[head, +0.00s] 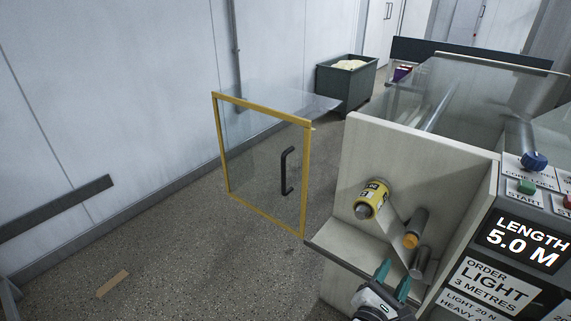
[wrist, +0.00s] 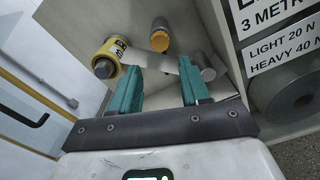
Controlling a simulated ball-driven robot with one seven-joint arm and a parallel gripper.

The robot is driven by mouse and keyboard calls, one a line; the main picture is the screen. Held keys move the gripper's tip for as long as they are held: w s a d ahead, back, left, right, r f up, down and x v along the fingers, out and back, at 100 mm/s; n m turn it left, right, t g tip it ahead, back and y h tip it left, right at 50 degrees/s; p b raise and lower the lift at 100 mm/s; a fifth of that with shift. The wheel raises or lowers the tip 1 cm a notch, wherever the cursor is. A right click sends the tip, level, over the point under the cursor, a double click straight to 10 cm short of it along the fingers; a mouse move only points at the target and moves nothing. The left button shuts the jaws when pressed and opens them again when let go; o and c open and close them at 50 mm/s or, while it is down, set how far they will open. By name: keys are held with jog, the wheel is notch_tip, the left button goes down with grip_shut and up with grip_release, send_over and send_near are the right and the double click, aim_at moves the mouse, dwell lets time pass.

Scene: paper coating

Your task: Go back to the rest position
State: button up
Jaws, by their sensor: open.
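My gripper (head: 395,278) is at the bottom right of the head view, in front of the machine's pale side panel. In the wrist view, its two teal fingers (wrist: 162,92) stand apart with nothing between them. Beyond the fingertips are a yellow-banded roller (head: 371,199), an orange-ended roller (head: 416,228) and a plain grey roller (head: 420,262). A pale strip of web (head: 393,228) runs from the yellow-banded roller down towards the grey one. In the wrist view, the strip (wrist: 148,58) passes beyond the fingers. I cannot tell how far the fingers are from it.
A yellow-framed clear door (head: 265,163) with a black handle stands open left of the machine. A control panel (head: 522,240) reads LENGTH 5.0 M, above a LIGHT 3 METRES order label. A dark bin (head: 345,88) stands behind. The floor at left is mostly clear, with a brown strip (head: 112,284).

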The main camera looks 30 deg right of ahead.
jog(key=s+f+m+g+y+p, duration=0.35)
jog(key=s+m+y, duration=0.35)
jog(key=m, duration=0.4)
jog(key=s+a+m+g+y+p, duration=0.1)
jog(key=s+a+m+y+p, duration=0.1)
jog(key=a+y, duration=0.3)
jog(key=s+a+m+y+p, duration=0.2)
jog(key=s+a+m+y, duration=0.1)
jog(key=a, duration=0.5)
jog(key=shift+s+a+f+m+g+y, duration=0.2)
jog(key=shift+a+m+g+y, duration=0.15)
jog(key=shift+m+y, duration=0.6)
dwell(0.9)
